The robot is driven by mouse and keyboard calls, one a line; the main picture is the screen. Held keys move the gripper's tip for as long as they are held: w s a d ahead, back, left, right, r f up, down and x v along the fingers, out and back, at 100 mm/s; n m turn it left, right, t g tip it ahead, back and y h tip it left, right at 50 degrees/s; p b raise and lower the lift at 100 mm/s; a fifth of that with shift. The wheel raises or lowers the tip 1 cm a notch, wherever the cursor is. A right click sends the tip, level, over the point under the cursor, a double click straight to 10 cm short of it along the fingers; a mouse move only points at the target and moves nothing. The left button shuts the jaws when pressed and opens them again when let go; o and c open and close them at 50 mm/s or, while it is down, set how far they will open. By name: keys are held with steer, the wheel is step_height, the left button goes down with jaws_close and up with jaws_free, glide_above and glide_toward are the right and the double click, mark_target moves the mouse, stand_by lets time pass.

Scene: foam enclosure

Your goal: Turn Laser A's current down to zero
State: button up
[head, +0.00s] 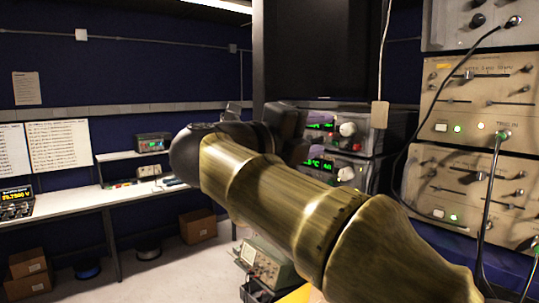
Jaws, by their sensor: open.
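Two stacked dark instruments with green lit displays stand behind my arm. The upper unit (361,117) has a pale round knob (347,129) at its right. The lower unit (361,159) has a green readout (320,165) and a similar knob (345,173). I cannot read a label showing which one is Laser A. My gripper (288,120) is a dark shape at the end of my brass-coloured arm, just left of the upper display. It is open, but its fingers are mostly hidden and blend into the dark background. I cannot tell whether it touches anything.
A rack of beige panels (483,95) with sliders and cables stands close on the right. A dark monitor (322,50) is above the instruments. A white bench (60,205) runs along the left. Boxes (198,226) and an instrument (268,262) sit low down.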

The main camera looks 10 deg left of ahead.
steer(key=b+v, duration=0.2)
steer(key=v, duration=0.8)
steer(key=shift+s+a, duration=0.25)
